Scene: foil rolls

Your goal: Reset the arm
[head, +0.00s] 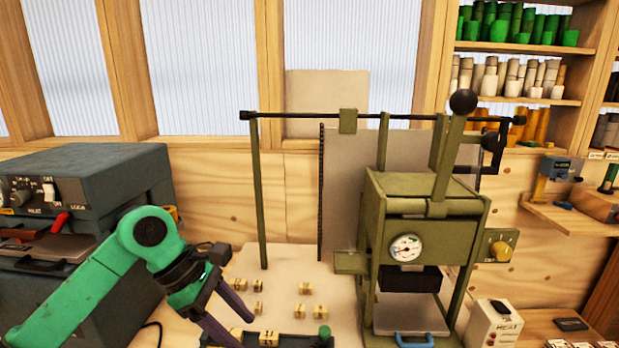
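My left arm is green and comes in from the lower left. Its gripper (244,331) points down and right over the pale bench, with its two dark fingers apart and nothing seen between them. The green press (420,206) stands to the right of the gripper, well apart from it. The press's lever arm (449,145) stands nearly upright and ends in a black ball knob (463,102). A round gauge (406,247) is on the press's front. My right gripper is not in view.
A dark grey machine (95,185) with switches stands at the left, behind my arm. Several small wooden blocks (305,288) lie on the bench near the gripper. A white heat box (494,326) stands right of the press. Shelves of rolls (520,75) are at the upper right.

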